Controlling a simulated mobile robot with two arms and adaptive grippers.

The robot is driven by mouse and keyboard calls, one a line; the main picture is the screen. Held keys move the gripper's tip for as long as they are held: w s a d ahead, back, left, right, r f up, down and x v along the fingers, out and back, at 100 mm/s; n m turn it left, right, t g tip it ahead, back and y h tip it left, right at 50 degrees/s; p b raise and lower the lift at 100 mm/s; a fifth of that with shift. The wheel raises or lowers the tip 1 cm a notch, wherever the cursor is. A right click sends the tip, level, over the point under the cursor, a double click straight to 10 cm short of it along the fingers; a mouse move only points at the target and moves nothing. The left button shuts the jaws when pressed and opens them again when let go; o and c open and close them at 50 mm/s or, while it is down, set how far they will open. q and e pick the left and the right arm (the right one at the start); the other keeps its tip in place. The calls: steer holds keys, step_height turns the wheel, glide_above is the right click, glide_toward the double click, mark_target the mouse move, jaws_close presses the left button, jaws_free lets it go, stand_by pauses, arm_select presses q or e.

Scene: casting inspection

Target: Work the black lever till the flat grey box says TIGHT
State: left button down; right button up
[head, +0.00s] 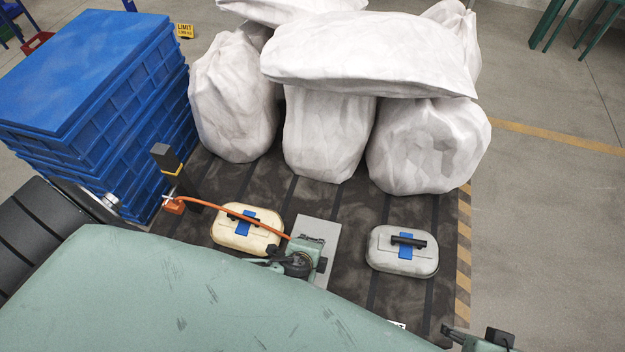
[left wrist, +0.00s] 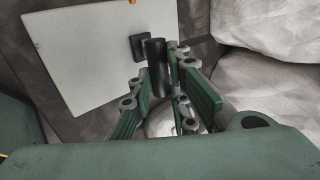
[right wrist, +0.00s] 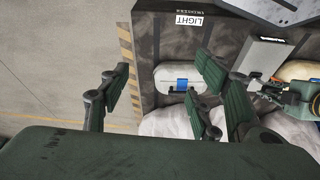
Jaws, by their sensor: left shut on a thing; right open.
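The flat grey box (head: 329,233) lies on the dark slatted deck in the head view, partly covered by my left gripper (head: 302,262). It fills the upper left of the left wrist view (left wrist: 85,60); I see no readable word on it. The black lever (left wrist: 157,62) stands out from the box in that view, a dark cylinder between the fingers of my left gripper, which is shut on it. My right gripper (right wrist: 163,88) is open and empty, away from the box; only part of it shows at the lower right of the head view.
An orange hose (head: 232,212) runs left from near the box. A cream case (head: 232,233) and a grey case (head: 387,261) flank it. White sacks (head: 325,135) stand behind, blue crates (head: 150,120) and a dark post (head: 168,160) at left.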

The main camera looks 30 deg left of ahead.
arm_select(q)
steer(key=shift+s+d+f, duration=0.1)
steer(key=shift+s+f, duration=0.25)
steer(key=shift+s, duration=0.05)
arm_select(e)
steer(key=shift+x, duration=1)
arm_select(q)
steer(key=c, duration=1.7)
jaws_free()
steer(key=shift+w, duration=0.1)
steer(key=shift+o, duration=0.2)
steer(key=shift+r, duration=0.1)
steer(key=v, duration=1.2)
steer(key=shift+o, duration=0.5)
steer(key=shift+w, duration=0.1)
